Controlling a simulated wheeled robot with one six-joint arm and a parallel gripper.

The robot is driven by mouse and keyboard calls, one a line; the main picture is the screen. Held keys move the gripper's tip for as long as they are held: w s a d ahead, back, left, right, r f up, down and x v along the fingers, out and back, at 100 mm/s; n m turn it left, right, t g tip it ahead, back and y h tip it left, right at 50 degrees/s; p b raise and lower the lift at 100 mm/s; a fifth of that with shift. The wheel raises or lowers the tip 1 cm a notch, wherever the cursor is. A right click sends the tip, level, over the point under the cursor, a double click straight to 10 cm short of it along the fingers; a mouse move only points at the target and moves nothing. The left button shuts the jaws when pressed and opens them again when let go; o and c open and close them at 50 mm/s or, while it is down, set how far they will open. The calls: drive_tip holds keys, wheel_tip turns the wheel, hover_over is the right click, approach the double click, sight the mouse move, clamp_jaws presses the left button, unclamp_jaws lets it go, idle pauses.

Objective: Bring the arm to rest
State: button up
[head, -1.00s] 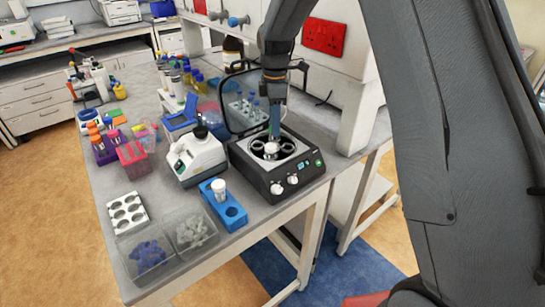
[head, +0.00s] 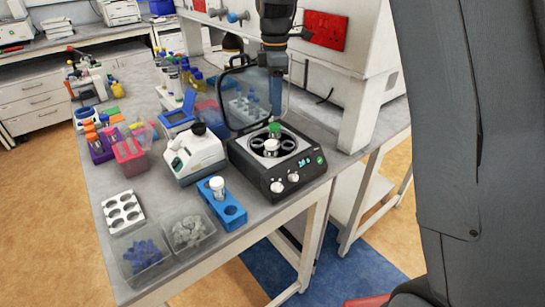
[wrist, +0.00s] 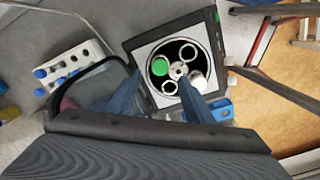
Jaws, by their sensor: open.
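My gripper (head: 276,100) hangs above the back of the open black centrifuge (head: 268,183), with its blue fingers pointing down. In the wrist view the two fingers of my gripper (wrist: 158,80) are spread apart with nothing held between them. Below them, the rotor of the centrifuge (wrist: 203,33) holds a green-capped vial (wrist: 160,66) and a white-topped vial (wrist: 199,81). The green-capped vial (head: 274,130) and white-topped vial (head: 271,147) also show in the head view. My arm covers the right side of the head view.
The raised centrifuge lid (head: 243,97) stands close beside my gripper. A white instrument (head: 195,153), a blue rack (head: 230,212) with a white-capped vial and clear bins (head: 148,262) stand to the left. A white cabinet with red sockets (head: 324,33) rises behind.

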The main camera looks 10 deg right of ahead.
drive_tip(key=shift+r, duration=0.45)
drive_tip(key=s+d+f+m, duration=0.1)
drive_tip(key=s+d+m, duration=0.1)
drive_tip(key=s, duration=0.1)
drive_tip(key=s+d+f+m+b, duration=0.1)
drive_tip(key=s+f+m, duration=0.1)
drive_tip(key=s+m, duration=0.1)
drive_tip(key=s+d+f+m, duration=0.2)
drive_tip(key=s+m, duration=0.1)
drive_tip(key=s, duration=0.1)
drive_tip(key=shift+s+d+f+t+b, duration=0.15)
drive_tip(key=shift+s+d+t+b, duration=0.15)
drive_tip(key=shift+s+d, duration=0.05)
drive_tip(key=s+d+f+m, duration=0.1)
drive_tip(key=s+f+m, duration=0.1)
drive_tip(key=s, duration=0.3)
drive_tip(key=s+d+f+m+b, duration=0.1)
drive_tip(key=s+d+f+m, duration=0.1)
drive_tip(key=s+m, duration=0.3)
drive_tip(key=s+d+f+m, duration=0.1)
drive_tip(key=s+f+m, duration=0.2)
drive_tip(key=s, duration=0.3)
drive_tip(key=shift+s+d+t, duration=0.25)
drive_tip(key=shift+d+t, duration=0.05)
drive_tip(key=shift+t, duration=0.1)
